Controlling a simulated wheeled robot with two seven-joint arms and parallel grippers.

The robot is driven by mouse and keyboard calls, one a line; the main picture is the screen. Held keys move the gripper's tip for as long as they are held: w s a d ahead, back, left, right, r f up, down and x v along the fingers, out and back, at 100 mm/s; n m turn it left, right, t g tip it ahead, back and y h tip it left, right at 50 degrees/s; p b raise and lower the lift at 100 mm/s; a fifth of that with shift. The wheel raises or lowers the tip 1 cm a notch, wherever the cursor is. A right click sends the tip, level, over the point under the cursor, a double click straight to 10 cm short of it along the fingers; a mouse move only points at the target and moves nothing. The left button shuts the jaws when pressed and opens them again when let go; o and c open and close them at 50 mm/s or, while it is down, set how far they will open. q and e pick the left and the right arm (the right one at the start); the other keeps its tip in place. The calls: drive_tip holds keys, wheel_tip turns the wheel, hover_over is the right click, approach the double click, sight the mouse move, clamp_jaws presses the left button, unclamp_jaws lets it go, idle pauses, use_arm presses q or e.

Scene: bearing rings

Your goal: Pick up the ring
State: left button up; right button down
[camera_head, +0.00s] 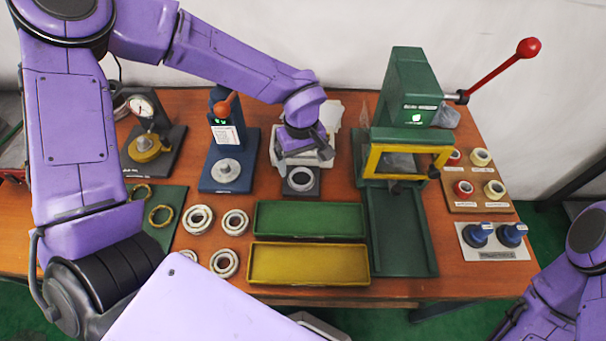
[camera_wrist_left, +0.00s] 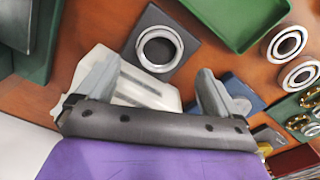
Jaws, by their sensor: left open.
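A steel ring (camera_head: 300,189) lies on a small dark square plate in front of a light fixture at the middle of the table. In the left wrist view the ring (camera_wrist_left: 142,58) lies flat on its plate (camera_wrist_left: 188,43), ahead of the fingers. My left gripper (camera_head: 305,150) is just behind the ring, over the light fixture. In the left wrist view the gripper (camera_wrist_left: 155,78) is open with nothing between its fingers. I cannot tell its exact height above the plate. My right arm shows at the lower right, but its gripper is out of view.
Several bearing rings (camera_head: 235,210) lie at the left front. A green tray (camera_head: 310,235) and a yellow tray (camera_head: 308,281) lie in front. A blue press stand (camera_head: 212,180) stands left; a green press (camera_head: 410,80) with a red-knobbed lever (camera_head: 500,66) stands right.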

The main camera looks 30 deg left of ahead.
sight(302, 176)
use_arm(q)
wheel_tip(302, 176, down, 6)
drive_tip(key=shift+w+r, duration=0.1)
drive_tip(key=shift+r, duration=0.1)
drive_tip(key=shift+a, duration=0.1)
drive_tip(key=c, duration=1.1)
drive_tip(key=shift+c, duration=0.6)
drive_tip(key=shift+r, duration=0.15)
